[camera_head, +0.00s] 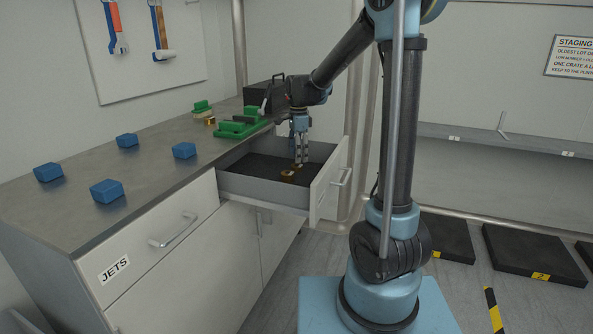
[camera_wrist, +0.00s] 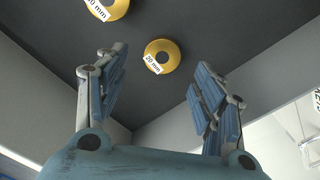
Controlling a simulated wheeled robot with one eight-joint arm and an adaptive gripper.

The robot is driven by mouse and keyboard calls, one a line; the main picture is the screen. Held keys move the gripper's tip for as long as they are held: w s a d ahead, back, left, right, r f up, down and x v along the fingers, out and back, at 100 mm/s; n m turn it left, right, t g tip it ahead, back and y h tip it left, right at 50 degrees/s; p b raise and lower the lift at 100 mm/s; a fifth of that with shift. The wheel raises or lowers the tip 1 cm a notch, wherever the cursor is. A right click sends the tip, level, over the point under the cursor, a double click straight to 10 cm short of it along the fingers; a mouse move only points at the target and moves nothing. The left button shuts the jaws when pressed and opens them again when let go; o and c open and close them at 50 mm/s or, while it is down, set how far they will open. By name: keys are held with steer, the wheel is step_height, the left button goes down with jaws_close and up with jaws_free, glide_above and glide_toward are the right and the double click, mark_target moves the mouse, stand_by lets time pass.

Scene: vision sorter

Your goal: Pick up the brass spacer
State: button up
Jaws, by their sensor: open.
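Two round brass spacers lie on the dark floor of the open drawer (camera_head: 262,192). In the wrist view, one brass spacer (camera_wrist: 168,50), labelled "20 mm", lies between and beyond my spread fingers. The other spacer (camera_wrist: 113,9) is at the top left, partly cut off; its label ends in "0 mm" and its first digit is unclear. In the head view, a brass spacer (camera_head: 287,173) shows just left of my fingertips. My gripper (camera_head: 301,161) points down into the drawer, open and empty. It also shows in the wrist view (camera_wrist: 160,75), touching neither spacer.
The drawer walls surround my gripper closely. On the counter (camera_head: 75,205) stand several blue blocks (camera_head: 107,190), a green fixture (camera_head: 237,129), a small brass piece (camera_head: 210,121) and a black box (camera_head: 262,93). Dark floor pads (camera_head: 520,250) lie at the right.

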mark_target(297, 165)
steer(key=shift+a+f, duration=0.15)
steer(key=shift+f, duration=0.95)
steer(key=shift+a+f, duration=0.1)
steer(key=shift+f, duration=1)
steer(key=c, duration=1.3)
